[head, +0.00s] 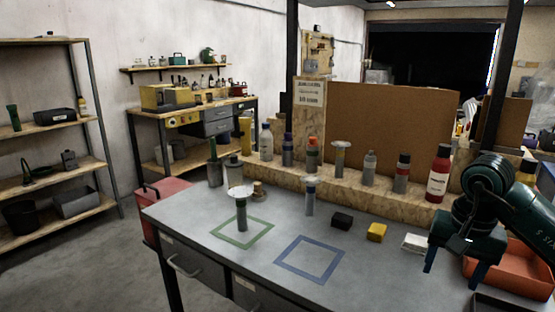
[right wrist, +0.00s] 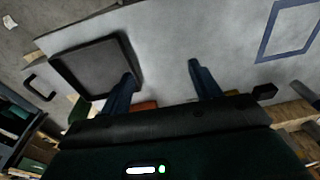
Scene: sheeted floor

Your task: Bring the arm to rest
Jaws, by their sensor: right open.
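My right gripper (head: 454,266) hangs over the right end of the grey workbench (head: 200,225) in the head view, fingers pointing down. Its jaws are open with nothing between them. In the right wrist view the two dark fingers (right wrist: 162,82) stand apart above the bare bench top. My left gripper is not in view.
A bottle (head: 241,211) stands in the green square outline (head: 262,234). The blue square outline (head: 325,281) is empty. Black (head: 342,221), yellow (head: 376,232) and white (head: 414,243) blocks lie left of my gripper. An orange-red tray (head: 526,277) is at right. Bottles line the wooden ledge (head: 330,174).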

